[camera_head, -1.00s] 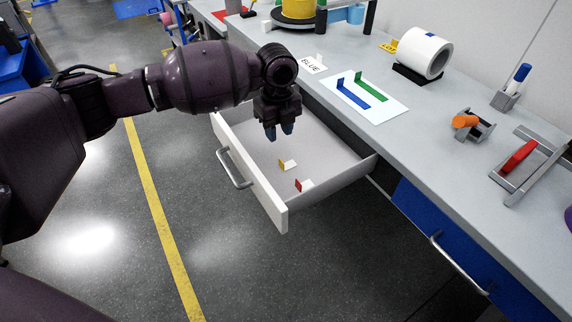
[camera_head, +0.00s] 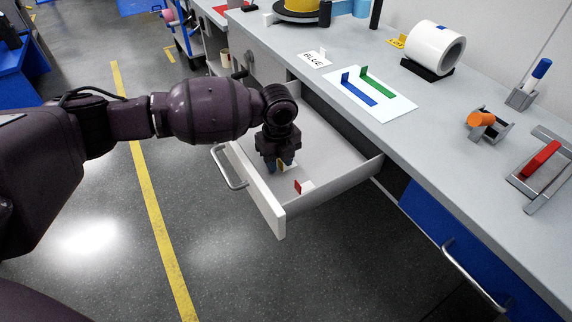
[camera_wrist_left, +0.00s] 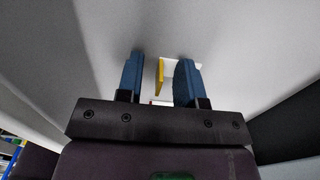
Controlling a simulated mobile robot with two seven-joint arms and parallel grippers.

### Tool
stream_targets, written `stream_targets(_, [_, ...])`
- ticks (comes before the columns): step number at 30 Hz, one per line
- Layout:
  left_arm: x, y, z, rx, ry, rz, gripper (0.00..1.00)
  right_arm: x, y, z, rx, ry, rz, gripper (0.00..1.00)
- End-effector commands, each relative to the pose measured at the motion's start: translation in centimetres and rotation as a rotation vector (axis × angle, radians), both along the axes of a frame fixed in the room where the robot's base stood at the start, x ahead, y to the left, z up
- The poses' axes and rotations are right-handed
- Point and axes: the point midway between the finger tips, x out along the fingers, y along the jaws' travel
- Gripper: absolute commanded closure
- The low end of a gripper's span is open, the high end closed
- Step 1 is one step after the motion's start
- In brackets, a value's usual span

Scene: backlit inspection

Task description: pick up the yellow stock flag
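The yellow stock flag (camera_wrist_left: 160,76) stands on its white base inside the open drawer (camera_head: 268,207). In the left wrist view it is between the two blue fingertips of my left gripper (camera_wrist_left: 160,80), closer to the right finger. The fingers are apart and do not appear to grip it. In the head view my left gripper (camera_head: 280,163) points down into the drawer and hides most of the flag. My right gripper is not in view.
A red flag (camera_head: 298,187) on a white base stands in the drawer, close in front of the gripper. The drawer walls surround the gripper. The counter (camera_head: 440,140) above holds a card with blue and green flags (camera_head: 377,92), a white roll (camera_head: 430,50) and a red-handled clamp (camera_head: 540,159).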

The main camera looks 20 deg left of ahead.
Motion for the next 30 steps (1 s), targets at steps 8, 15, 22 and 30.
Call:
stream_targets(8, [0.1,0.0,0.1,0.001,-0.004,0.000,0.72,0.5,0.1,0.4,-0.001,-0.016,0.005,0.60])
stream_targets(15, [0.1,0.0,0.0,0.000,-0.004,0.000,1.00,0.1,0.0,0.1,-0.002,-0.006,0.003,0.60])
stream_targets(22, [0.1,0.0,0.0,0.000,-0.004,0.000,1.00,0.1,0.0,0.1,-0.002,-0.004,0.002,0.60])
stream_targets(30, [0.1,0.0,1.1,-0.001,-0.007,0.000,1.00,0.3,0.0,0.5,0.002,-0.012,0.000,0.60])
